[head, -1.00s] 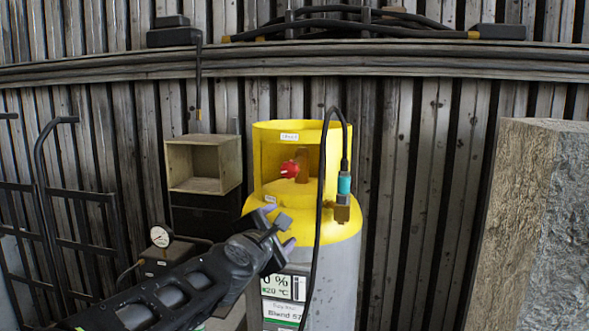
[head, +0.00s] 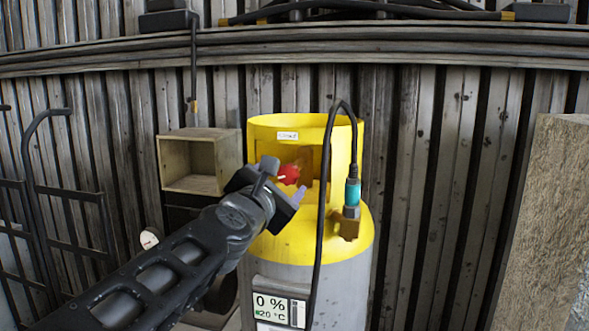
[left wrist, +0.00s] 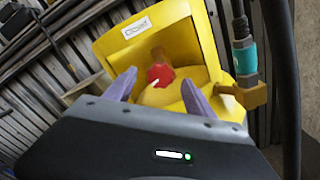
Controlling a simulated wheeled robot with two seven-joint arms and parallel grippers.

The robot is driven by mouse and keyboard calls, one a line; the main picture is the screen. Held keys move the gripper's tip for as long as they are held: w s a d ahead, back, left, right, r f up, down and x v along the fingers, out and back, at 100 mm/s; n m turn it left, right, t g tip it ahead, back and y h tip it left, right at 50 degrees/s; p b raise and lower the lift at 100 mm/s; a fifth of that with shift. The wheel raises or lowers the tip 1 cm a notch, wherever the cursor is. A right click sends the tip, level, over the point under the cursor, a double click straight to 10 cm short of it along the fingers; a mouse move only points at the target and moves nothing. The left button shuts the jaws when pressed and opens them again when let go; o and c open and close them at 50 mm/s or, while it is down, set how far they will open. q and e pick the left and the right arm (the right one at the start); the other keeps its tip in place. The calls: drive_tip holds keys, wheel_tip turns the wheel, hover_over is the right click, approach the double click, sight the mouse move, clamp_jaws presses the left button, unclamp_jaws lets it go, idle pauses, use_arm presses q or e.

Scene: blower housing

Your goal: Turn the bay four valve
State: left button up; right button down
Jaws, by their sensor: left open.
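The red valve knob (head: 289,174) sits inside the opening of the yellow collar (head: 262,131) on top of a grey gas cylinder (head: 345,280). It also shows in the left wrist view (left wrist: 159,76), beyond and between my fingertips. My left gripper (head: 284,181) is open in front of the collar opening, its two fingers on either side of the knob as seen. I cannot tell whether a finger touches the knob. The fingers are empty in the left wrist view (left wrist: 160,92). My right gripper is not in view.
A black hose (head: 322,210) loops down the cylinder's front from a teal and brass fitting (head: 352,192). An open wooden box (head: 190,165) stands to the left. A stone-like block (head: 545,220) stands at the right. A black hand truck (head: 60,195) leans at far left.

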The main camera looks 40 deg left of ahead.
sight(294, 170)
use_arm(q)
drive_tip(key=x, duration=0.8)
drive_tip(key=shift+f+p, duration=0.1)
drive_tip(key=shift+p, duration=0.3)
drive_tip(key=c, duration=1.4)
